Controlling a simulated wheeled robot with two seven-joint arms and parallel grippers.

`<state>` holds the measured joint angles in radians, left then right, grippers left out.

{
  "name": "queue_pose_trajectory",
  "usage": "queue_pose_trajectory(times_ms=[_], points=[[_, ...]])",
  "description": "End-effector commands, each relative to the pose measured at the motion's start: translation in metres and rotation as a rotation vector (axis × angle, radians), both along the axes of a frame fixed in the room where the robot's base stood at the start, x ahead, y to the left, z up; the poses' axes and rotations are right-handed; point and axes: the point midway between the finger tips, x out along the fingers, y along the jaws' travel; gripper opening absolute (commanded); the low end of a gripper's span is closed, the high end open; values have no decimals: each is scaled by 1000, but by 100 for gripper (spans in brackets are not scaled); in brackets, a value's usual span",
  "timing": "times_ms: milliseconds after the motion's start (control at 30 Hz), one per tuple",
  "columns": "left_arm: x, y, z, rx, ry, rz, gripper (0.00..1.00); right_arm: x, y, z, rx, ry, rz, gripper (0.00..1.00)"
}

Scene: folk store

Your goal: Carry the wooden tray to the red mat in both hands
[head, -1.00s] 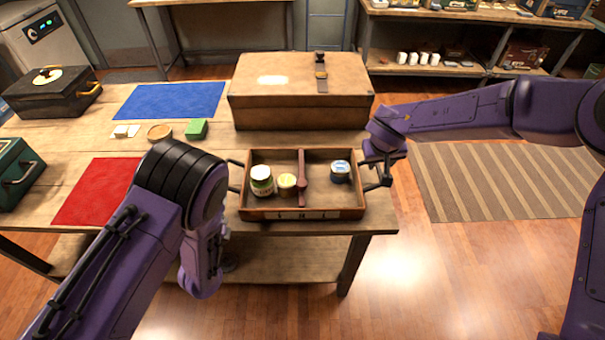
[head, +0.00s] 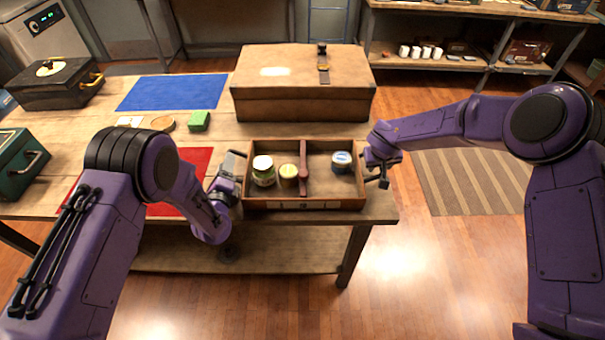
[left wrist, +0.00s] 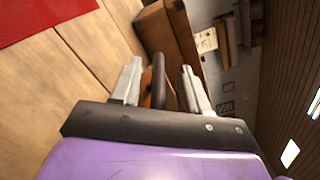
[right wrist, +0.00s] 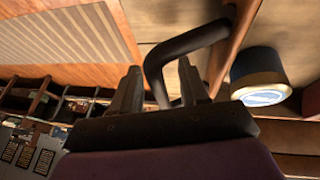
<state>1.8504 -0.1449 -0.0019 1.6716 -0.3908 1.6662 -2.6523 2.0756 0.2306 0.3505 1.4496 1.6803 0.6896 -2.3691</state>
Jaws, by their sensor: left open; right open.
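The wooden tray (head: 300,205) sits on the table near its front edge, with a dark handle at each end. It holds a green jar with a pale lid (head: 263,171), a small yellow-topped jar (head: 289,172) and a blue tin (head: 341,162). My left gripper (head: 236,162) is open at the tray's left end; in the left wrist view the handle (left wrist: 160,82) stands between its fingers. My right gripper (head: 377,174) is open at the right end; in the right wrist view the black handle (right wrist: 185,45) passes between its fingers. The red mat (head: 198,160) is partly hidden by my left arm.
A large brown case (head: 300,100) stands behind the tray. A blue mat (head: 172,92), a green block (head: 199,121) and a round wooden piece (head: 162,123) lie at the back left. A black case (head: 55,85) and a green case (head: 18,165) stand at the left.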

Motion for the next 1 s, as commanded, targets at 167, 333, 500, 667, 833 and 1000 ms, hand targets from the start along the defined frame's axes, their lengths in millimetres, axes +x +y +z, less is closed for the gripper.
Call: queue_pose_trajectory(times_ms=[167, 333, 500, 667, 833, 1000], points=[[6, 0, 0, 0, -1, 1, 45, 2, -1, -6, 0, 0, 1, 44], [6, 1, 0, 1, 0, 1, 45, 3, 0, -6, 1, -1, 1, 44], [6, 1, 0, 1, -1, 1, 0, 3, 0, -5, 1, -1, 1, 0], [6, 1, 0, 1, -1, 1, 0, 3, 0, -5, 1, -1, 1, 0], [6, 1, 2, 0, -3, 1, 0, 4, 0, -4, 0, -4, 2, 0], [6, 1, 10, 0, -3, 1, 0, 4, 0, 5, 0, -4, 2, 0]])
